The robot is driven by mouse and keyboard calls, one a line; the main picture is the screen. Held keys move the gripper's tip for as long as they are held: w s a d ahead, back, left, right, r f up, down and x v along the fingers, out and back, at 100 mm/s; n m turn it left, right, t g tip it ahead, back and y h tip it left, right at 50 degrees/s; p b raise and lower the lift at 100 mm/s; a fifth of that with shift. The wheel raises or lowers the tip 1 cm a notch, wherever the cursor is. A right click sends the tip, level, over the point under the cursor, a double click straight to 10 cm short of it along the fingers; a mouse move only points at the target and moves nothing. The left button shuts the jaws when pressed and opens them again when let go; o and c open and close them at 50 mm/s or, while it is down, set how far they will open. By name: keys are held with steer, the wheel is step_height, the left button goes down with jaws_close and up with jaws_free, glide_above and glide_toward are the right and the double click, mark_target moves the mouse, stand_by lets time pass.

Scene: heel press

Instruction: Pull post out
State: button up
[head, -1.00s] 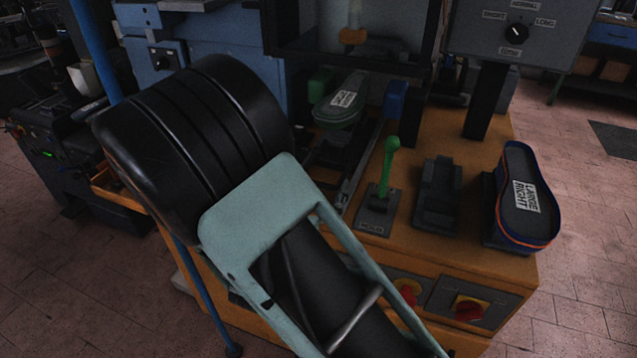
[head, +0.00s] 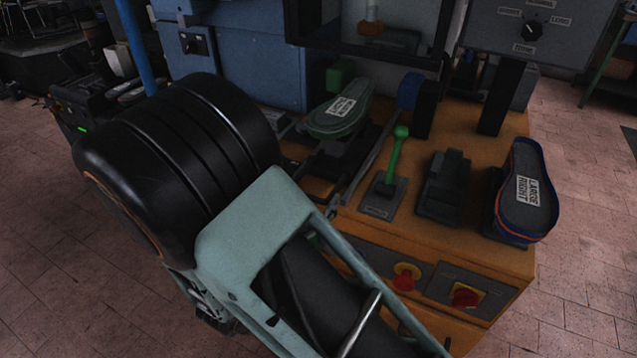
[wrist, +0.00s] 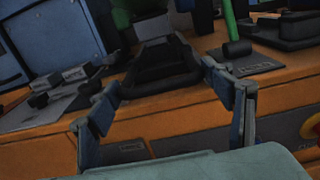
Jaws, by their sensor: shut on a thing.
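The post, a dark carriage (wrist: 163,68), shows in the wrist view between the two fingers of my gripper (wrist: 161,80). The fingers stand wide apart, one at each side of its near end, and are shut on it. In the head view the post (head: 348,153) runs under a green shoe (head: 341,112) with a white label, which lies on top of it. My own arm hides the gripper in the head view.
A green lever (head: 394,155), a black pedal-like block (head: 443,187) and a blue-orange shoe (head: 526,200) stand to the right on the orange bench (head: 455,245). Red knobs (head: 405,278) are on its front. Open tiled floor lies in front.

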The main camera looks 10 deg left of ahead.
steer(key=v, duration=0.5)
steer(key=shift+s, duration=0.45)
steer(key=shift+f, duration=0.1)
steer(key=o, duration=1.3)
steer(key=shift+a, duration=0.1)
steer(key=shift+o, duration=0.6)
steer(key=shift+s, duration=0.1)
steer(key=v, duration=1.2)
